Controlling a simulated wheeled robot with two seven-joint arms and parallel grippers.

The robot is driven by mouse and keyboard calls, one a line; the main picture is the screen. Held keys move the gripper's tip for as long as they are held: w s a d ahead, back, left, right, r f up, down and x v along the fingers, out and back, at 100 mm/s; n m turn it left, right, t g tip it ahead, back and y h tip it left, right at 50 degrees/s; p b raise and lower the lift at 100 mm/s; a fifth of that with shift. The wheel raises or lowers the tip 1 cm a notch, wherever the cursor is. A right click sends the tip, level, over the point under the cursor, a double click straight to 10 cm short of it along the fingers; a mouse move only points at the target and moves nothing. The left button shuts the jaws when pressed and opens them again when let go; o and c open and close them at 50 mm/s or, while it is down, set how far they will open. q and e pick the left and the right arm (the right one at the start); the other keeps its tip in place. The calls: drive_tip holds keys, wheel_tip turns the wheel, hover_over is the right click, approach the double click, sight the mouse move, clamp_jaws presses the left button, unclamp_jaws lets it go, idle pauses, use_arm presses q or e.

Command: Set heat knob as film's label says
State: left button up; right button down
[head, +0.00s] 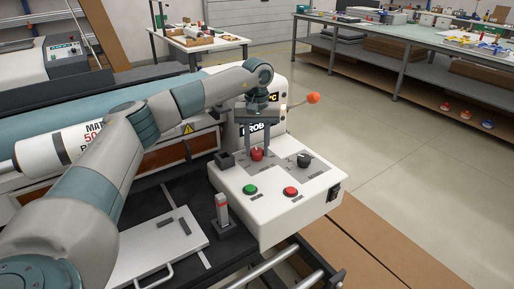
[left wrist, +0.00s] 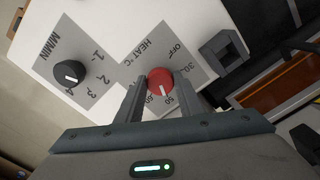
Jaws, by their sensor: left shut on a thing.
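The red heat knob (head: 257,154) is on the white control box, and it also shows in the left wrist view (left wrist: 160,79) on a grey "HEAT °C" scale (left wrist: 153,50). My left gripper (head: 257,147) points down at it and is shut on it, one finger on each side. The knob's white mark points down in the wrist view, toward numbers partly hidden by the fingers; I cannot surely tell which one. The white film roll (head: 85,141) lies at the left, its label showing "MA" and a red "50", the rest cut off by my arm. My right gripper is out of view.
The control box (head: 232,181) also carries a black "M/MIN" knob (head: 304,159), a green button (head: 250,189), a red button (head: 291,191) and a black square part (head: 225,160). An orange-ended lever (head: 313,98) stands behind. Free floor lies to the right.

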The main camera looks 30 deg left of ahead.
sight(257, 151)
use_arm(q)
drive_tip(key=shift+w+r, duration=0.1)
drive_tip(key=shift+r, duration=0.15)
drive_tip(key=o, duration=1.1)
drive_tip(key=shift+f, duration=0.15)
drive_tip(key=shift+r, duration=0.2)
wheel_tip(257, 151, up, 6)
drive_tip(key=shift+f+b, duration=0.15)
drive_tip(key=shift+b, duration=0.5)
wheel_tip(257, 151, up, 11)
drive_tip(key=shift+r+b, duration=0.15)
drive_tip(key=shift+b, duration=0.15)
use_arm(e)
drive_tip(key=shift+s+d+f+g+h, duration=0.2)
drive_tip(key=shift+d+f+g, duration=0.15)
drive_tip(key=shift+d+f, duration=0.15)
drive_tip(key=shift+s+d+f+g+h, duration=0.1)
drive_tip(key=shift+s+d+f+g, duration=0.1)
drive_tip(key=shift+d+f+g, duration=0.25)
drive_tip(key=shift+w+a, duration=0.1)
